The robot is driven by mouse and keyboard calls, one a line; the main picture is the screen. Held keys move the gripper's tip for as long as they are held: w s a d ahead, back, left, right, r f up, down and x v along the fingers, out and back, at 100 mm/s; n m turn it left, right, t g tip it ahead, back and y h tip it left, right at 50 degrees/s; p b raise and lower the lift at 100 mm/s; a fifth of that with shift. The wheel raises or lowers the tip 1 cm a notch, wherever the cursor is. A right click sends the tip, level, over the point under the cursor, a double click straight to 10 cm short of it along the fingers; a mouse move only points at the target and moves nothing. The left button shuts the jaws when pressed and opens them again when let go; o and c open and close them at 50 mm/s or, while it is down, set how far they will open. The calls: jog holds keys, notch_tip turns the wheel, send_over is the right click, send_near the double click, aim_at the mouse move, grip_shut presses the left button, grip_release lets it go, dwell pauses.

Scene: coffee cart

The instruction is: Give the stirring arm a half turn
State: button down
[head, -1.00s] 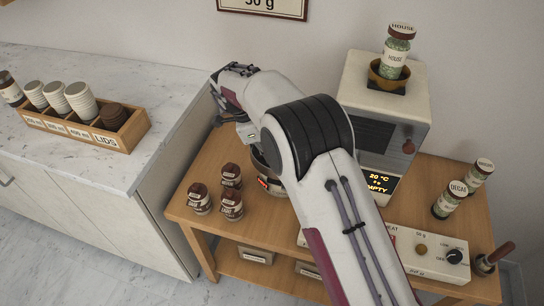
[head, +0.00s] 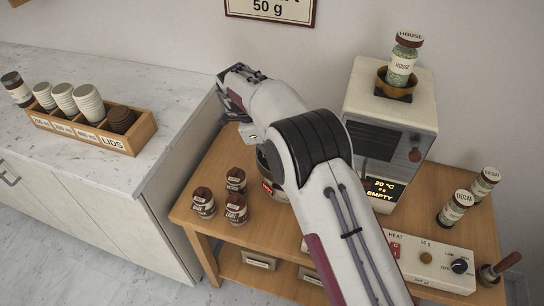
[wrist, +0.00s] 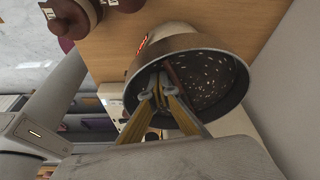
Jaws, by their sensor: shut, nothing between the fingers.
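A round metal bowl (wrist: 232,62) shows in the wrist view, with a dark, pale-speckled inside. A brownish strip (wrist: 181,86) runs inside it near my fingers; I cannot tell whether this is the stirring arm. My gripper (wrist: 158,80) is shut and empty, its yellowish fingers reaching over the near rim with the tips at or inside the bowl. Whether they touch anything there is unclear. In the head view only a dark left edge of the bowl (head: 263,163) shows, with a red-lit display below it; my arm hides the rest and my gripper.
Three brown-capped jars (head: 204,204) stand left of the bowl on the wooden cart. A pale machine (head: 392,105) reading EMPTY stands at right, with a HOUSE jar (head: 402,66) above. A heat control box (head: 430,262) and two green jars (head: 455,209) are further right.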

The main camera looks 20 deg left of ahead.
jog(key=shift+r, duration=0.1)
notch_tip(320, 180, up, 9)
jog(key=w+a, duration=0.1)
jog(key=w, duration=0.1)
jog(key=shift+w+a, duration=0.2)
jog(key=shift+w, duration=0.15)
dwell(0.8)
jog(key=shift+r, duration=0.25)
dwell(0.3)
